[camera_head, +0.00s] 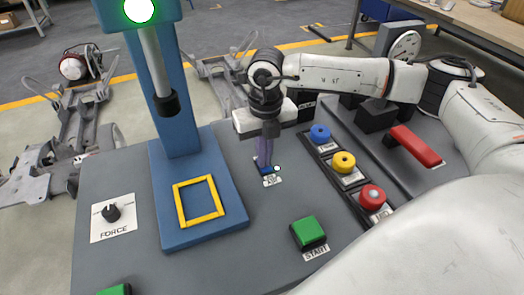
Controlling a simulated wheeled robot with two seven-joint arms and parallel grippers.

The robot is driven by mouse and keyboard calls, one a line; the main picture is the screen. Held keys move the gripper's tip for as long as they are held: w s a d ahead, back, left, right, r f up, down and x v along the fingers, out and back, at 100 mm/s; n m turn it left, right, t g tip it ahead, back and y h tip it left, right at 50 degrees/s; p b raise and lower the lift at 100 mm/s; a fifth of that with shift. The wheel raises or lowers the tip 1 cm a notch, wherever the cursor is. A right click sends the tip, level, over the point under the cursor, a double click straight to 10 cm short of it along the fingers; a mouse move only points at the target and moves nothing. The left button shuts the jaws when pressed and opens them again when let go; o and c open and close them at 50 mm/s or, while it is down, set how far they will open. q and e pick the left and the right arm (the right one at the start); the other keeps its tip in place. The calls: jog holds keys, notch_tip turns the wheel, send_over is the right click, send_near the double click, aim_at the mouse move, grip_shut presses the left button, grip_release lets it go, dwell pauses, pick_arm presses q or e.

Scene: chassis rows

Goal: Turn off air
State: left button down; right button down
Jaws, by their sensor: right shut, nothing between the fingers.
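A small blue switch (265,168) with a white label (272,181) sits on the grey panel, right of the blue press column. The label is too small to read surely, so I cannot confirm it is the air switch. A small pale lamp-like dot (277,168) is beside it. My right gripper (265,162) points down over the switch, fingers shut and empty, hiding part of it. I cannot tell whether the fingertips touch the switch, or which way it is set. My left gripper is not in view.
The blue press (175,125) has a green lit lamp (138,8) and a yellow square frame (198,201). A FORCE knob (111,212), a green START button (308,231), and blue (320,133), yellow (343,162) and red (372,197) buttons surround it.

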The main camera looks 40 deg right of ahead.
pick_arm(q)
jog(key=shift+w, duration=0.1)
pick_arm(e)
jog(key=shift+s+f, duration=0.2)
jog(key=shift+s, duration=0.15)
